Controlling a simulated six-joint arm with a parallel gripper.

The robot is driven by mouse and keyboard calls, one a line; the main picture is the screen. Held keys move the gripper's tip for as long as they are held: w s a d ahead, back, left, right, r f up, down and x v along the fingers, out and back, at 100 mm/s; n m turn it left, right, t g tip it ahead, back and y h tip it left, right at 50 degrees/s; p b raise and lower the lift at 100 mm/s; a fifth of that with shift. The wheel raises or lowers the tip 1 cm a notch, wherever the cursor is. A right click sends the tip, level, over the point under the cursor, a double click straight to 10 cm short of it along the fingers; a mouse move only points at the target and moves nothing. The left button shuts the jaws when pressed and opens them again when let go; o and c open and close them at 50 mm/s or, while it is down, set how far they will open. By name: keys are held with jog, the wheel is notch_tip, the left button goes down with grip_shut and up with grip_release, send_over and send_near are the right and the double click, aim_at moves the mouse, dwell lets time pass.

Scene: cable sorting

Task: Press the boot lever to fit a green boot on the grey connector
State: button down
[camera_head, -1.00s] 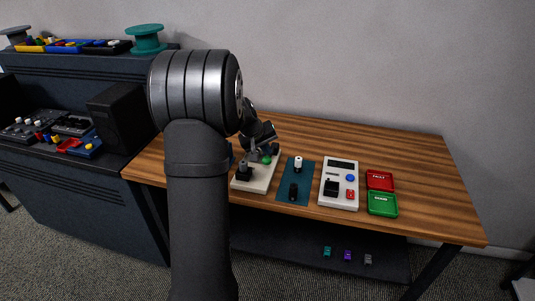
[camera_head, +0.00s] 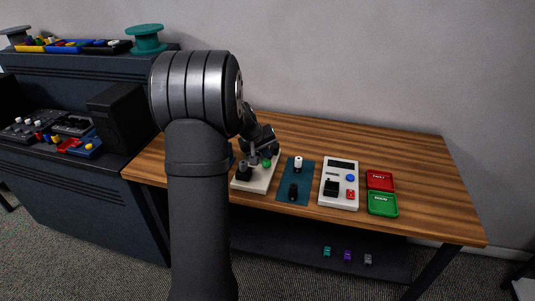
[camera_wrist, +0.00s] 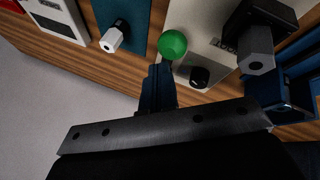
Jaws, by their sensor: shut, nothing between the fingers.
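The boot lever's green ball knob (camera_wrist: 172,44) is at the top middle of the wrist view, and it also shows small in the head view (camera_head: 266,163). It belongs to the pale boot press (camera_head: 257,184). My gripper (camera_wrist: 158,72) is shut and empty, its tips right by the knob; I cannot tell whether they touch. A black block with a grey hexagonal end (camera_wrist: 258,48) stands on the press. A connector with a pale grey end (camera_wrist: 113,37) lies on the teal mat (camera_head: 308,177). No green boot is clearly visible.
A white tester (camera_head: 340,170) stands right of the mat, with a red tray (camera_head: 380,180) and a green tray (camera_head: 382,204) beyond. A dark blue part (camera_wrist: 285,95) is close to my gripper's right. The wooden table (camera_head: 420,160) is clear behind and right.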

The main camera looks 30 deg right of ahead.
jog(key=shift+s+a+f, duration=0.1)
jog(key=shift+s+f, duration=0.05)
jog(key=shift+f, duration=0.4)
dwell(0.6)
jog(key=shift+r, duration=0.1)
dwell(0.3)
jog(key=shift+w+d+r, duration=0.15)
jog(key=shift+w+r, duration=0.05)
jog(key=shift+r, duration=0.5)
jog(key=shift+w+d+r, duration=0.15)
jog(key=shift+d+r, duration=0.05)
jog(key=shift+r, duration=0.5)
jog(key=shift+w+d+r, duration=0.15)
jog(key=shift+w+r, duration=0.05)
jog(key=shift+r, duration=0.5)
jog(key=shift+w+d+r, duration=0.15)
jog(key=shift+r, duration=0.65)
jog(key=shift+w+d+r, duration=0.2)
jog(key=shift+r, duration=0.6)
jog(key=shift+w+d+r, duration=0.15)
jog(key=shift+r, duration=0.65)
jog(key=shift+s+a+f, duration=0.2)
jog(key=shift+f, duration=0.6)
jog(key=shift+s+a+f, duration=0.15)
jog(key=shift+f, duration=0.7)
jog(key=shift+s+a+f, duration=0.2)
jog(key=shift+f, duration=0.6)
